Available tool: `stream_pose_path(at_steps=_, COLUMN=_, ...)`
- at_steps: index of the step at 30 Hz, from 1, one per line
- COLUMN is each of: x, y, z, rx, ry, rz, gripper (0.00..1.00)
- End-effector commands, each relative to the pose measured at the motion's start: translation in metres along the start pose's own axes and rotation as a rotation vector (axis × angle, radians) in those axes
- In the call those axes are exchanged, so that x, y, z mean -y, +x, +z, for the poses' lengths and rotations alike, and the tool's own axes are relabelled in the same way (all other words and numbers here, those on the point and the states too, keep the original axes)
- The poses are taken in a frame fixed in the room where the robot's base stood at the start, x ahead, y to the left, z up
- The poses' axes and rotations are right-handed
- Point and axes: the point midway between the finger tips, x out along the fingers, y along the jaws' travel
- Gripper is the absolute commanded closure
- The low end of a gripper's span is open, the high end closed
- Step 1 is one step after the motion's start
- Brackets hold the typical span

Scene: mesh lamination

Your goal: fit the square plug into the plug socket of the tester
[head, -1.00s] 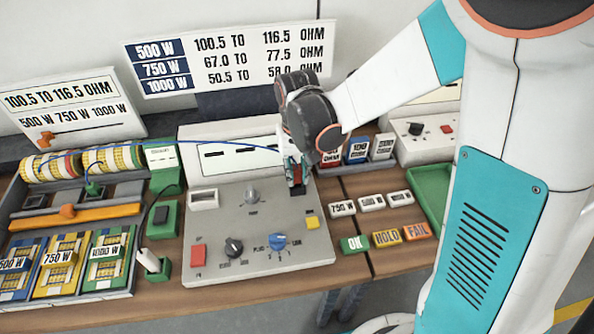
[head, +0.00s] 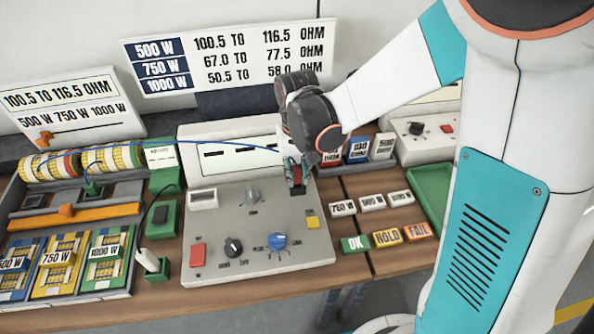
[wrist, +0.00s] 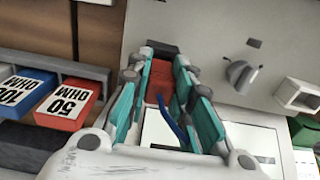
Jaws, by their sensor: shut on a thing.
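The grey tester (head: 215,225) lies on the bench, with knobs and buttons on its sloped panel. My gripper (head: 297,180) points down over the panel's upper right part. It is shut on the red square plug (wrist: 160,88), which sits between its teal fingers, with a blue cable (head: 225,146) running off to the left. A dark block (head: 298,191) shows just below the fingertips at the panel. I cannot tell whether it is the plug's end or the socket. The socket's opening is hidden, and I cannot tell whether the plug is seated.
A grey knob (head: 252,194), a white-framed window (head: 203,198) and a yellow button (head: 312,222) are around the gripper. Red and blue ohm blocks (wrist: 70,103) stand in a dark rack behind it. OK, HOLD and FAIL tiles (head: 387,238) lie right of the tester.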

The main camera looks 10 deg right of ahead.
Motion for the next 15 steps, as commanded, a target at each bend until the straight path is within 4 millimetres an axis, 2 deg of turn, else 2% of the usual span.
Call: stream_pose_path(at_steps=15, x=0.0, y=0.013, z=0.0, rx=0.0, ry=0.0, rz=0.0, gripper=1.0)
